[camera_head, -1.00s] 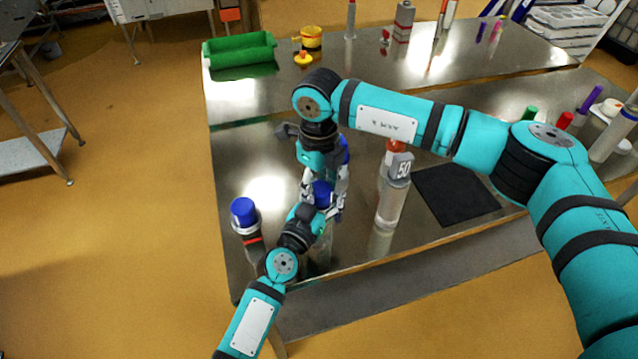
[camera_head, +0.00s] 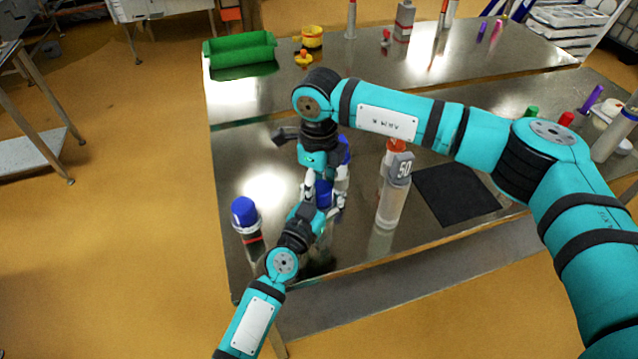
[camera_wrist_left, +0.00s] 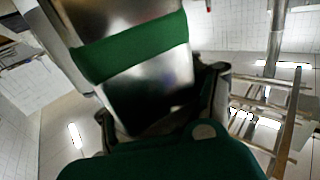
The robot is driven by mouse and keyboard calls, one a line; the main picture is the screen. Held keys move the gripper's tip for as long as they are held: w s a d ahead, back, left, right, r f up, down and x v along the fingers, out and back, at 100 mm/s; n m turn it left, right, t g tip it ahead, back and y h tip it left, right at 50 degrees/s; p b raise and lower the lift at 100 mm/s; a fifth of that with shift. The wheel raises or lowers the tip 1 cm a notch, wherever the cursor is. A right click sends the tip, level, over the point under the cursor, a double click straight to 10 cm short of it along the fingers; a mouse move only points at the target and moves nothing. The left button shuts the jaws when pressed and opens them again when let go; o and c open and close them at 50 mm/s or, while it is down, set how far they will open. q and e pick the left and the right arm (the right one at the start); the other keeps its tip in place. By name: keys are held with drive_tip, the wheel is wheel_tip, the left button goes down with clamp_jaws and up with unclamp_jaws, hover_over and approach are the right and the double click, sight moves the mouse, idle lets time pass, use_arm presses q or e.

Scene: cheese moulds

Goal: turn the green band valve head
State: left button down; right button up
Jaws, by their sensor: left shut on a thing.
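In the left wrist view, a shiny metal valve head with a green band (camera_wrist_left: 135,48) stands between the fingers of my left gripper (camera_wrist_left: 160,112), which is shut on it. The body looks tilted in that view, and its lower end is hidden by the gripper. In the head view my left gripper comes up from the bottom left and meets my right gripper (camera_head: 325,198) over the near table. A blue part (camera_head: 323,192) shows between the right gripper's fingers. The grippers overlap there, so the green band is hidden and the right gripper's hold is unclear.
A blue-capped cylinder (camera_head: 245,214) stands left of the grippers. A clear cylinder with a grey "50" block (camera_head: 392,200) stands close on the right, beside a black mat (camera_head: 455,195). A green trough (camera_head: 240,50) lies on the far table.

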sight(318, 186)
drive_tip(key=o, duration=0.3)
drive_tip(key=shift+r, duration=4)
use_arm(q)
drive_tip(key=shift+c, duration=1.2)
unclamp_jaws()
drive_tip(key=shift+s, duration=0.1)
